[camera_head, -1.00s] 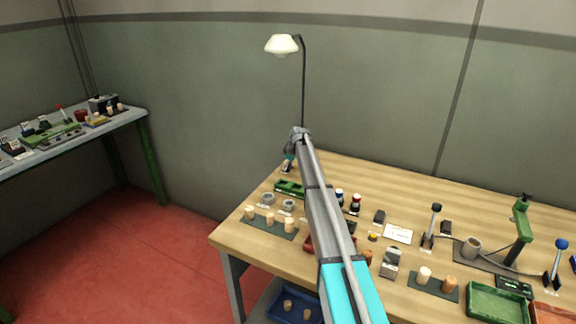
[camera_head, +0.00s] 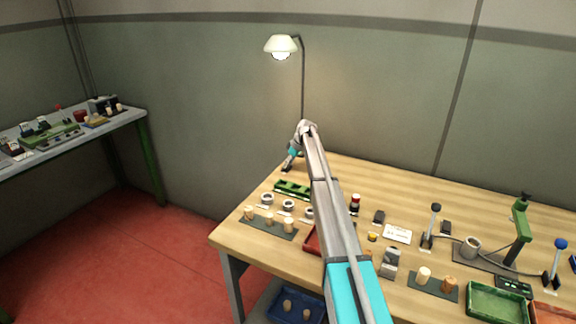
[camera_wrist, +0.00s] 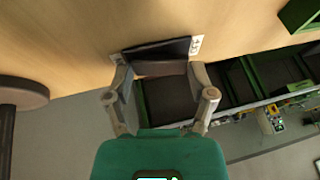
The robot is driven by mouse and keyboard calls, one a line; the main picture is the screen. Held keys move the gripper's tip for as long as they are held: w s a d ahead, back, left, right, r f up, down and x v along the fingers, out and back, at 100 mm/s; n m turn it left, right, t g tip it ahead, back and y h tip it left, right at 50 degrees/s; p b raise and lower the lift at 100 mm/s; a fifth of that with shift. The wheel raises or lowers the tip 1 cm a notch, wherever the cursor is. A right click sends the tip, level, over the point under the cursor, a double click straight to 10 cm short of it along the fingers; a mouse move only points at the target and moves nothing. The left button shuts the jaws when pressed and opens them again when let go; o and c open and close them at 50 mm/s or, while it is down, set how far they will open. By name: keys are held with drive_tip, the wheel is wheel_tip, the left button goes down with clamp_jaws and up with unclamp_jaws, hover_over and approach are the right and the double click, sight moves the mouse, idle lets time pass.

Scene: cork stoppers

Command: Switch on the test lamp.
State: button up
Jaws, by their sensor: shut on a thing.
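The test lamp (camera_head: 282,44) stands at the back left of the workbench. Its bulb is bright under the pale shade in the head view, with a glow on the wall. My gripper (camera_head: 288,168) is low at the bench's back left corner, near the lamp's pole. In the wrist view my gripper (camera_wrist: 160,95) has its fingers on either side of a dark switch piece (camera_wrist: 156,48), shut on it. A small white label with dark marks (camera_wrist: 196,45) is beside it. The exact contact at the fingertips is hard to see.
A green rack (camera_head: 293,189), grey rings and corks on a dark mat (camera_head: 266,231) lie in front of my gripper. My arm hides part of a red tray (camera_head: 312,240). A lever (camera_head: 430,228) and a green press (camera_head: 520,222) stand to the right.

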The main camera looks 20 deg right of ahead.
drive_tip(key=o, duration=1.1)
drive_tip(key=shift+c, duration=0.2)
drive_tip(key=shift+s+a+t, duration=0.1)
drive_tip(key=shift+t, duration=0.2)
drive_tip(key=shift+s+a+t+h, duration=0.15)
drive_tip(key=shift+s+t+h, duration=0.05)
drive_tip(key=shift+t+h, duration=0.35)
drive_tip(key=shift+s+a+n+t+h, duration=0.1)
drive_tip(key=shift+s+n+t+h, duration=0.1)
drive_tip(key=shift+n+t+h, duration=0.5)
drive_tip(key=shift+r+p, duration=0.5)
drive_tip(key=shift+p, duration=0.1)
drive_tip(key=p+v, duration=1.1)
drive_tip(key=v, duration=0.1)
drive_tip(key=s+a+f+m, duration=0.1)
drive_tip(key=s+a, duration=0.2)
drive_tip(key=s, duration=0.4)
drive_tip(key=s+a+f+m+g+b, duration=0.1)
drive_tip(key=s+a+m, duration=0.1)
drive_tip(key=s, duration=0.6)
drive_tip(key=s+a+m+g+h, duration=0.1)
drive_tip(key=s+a, duration=0.3)
drive_tip(key=s, duration=0.4)
drive_tip(key=shift+f+m+b, duration=0.4)
drive_tip(key=shift+m, duration=0.1)
